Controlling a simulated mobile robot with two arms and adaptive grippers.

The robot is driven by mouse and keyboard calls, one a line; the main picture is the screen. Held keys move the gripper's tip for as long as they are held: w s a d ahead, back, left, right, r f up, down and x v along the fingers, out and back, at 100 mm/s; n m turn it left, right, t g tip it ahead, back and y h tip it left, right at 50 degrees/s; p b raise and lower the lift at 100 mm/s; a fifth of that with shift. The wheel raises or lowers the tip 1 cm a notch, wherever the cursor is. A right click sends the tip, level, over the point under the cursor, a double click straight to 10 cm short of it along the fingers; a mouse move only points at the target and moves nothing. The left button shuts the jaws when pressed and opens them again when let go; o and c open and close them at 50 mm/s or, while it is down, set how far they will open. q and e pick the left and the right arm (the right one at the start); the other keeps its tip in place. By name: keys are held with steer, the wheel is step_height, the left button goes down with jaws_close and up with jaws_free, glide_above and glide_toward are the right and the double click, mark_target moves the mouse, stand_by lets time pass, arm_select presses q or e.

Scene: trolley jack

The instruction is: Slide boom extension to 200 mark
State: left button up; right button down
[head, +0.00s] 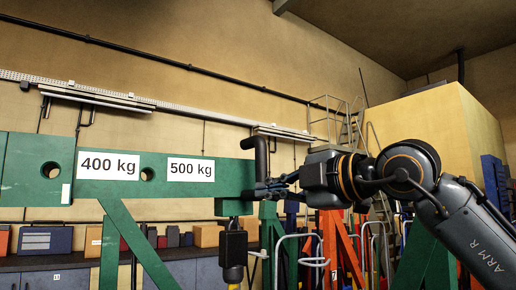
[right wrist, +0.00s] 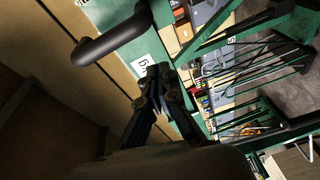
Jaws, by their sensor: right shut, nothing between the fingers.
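The green boom (head: 125,190) crosses the left of the head view, with a 400 kg label (head: 108,166) and a 500 kg label (head: 191,169). Round holes show beside the labels; no 200 mark is visible. A black bent pin handle (head: 261,155) stands at the boom's right end, and it also shows in the right wrist view (right wrist: 112,40). My right gripper (head: 262,190) is shut and empty at that end, just below the handle; whether it touches the boom cannot be told. Its closed fingers show in the right wrist view (right wrist: 158,78). My left gripper is not in view.
A black hook block (head: 233,248) hangs under the boom's end. Green braces and an orange frame (head: 331,245) stand below and behind. Cabinets with boxes (head: 45,239) line the back wall. Above the boom there is free air.

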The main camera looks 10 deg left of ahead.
mark_target(259, 147)
steer(key=s+d+r+t+h, duration=0.2)
steer(key=s+r+t, duration=0.2)
steer(key=s+r, duration=0.35)
steer(key=shift+m, duration=0.5)
steer(key=w+a+p, duration=0.1)
steer(key=w+p, duration=0.2)
steer(key=w+a+p, duration=0.2)
steer(key=w+p, duration=0.1)
steer(key=w, duration=0.1)
steer(key=w+a+p, duration=0.1)
steer(key=w+p, duration=0.3)
steer(key=shift+w+a+r, duration=0.15)
steer(key=shift+a+r, duration=0.1)
steer(key=shift+r, duration=0.15)
steer(key=shift+a, duration=0.1)
steer(key=shift+a, duration=0.15)
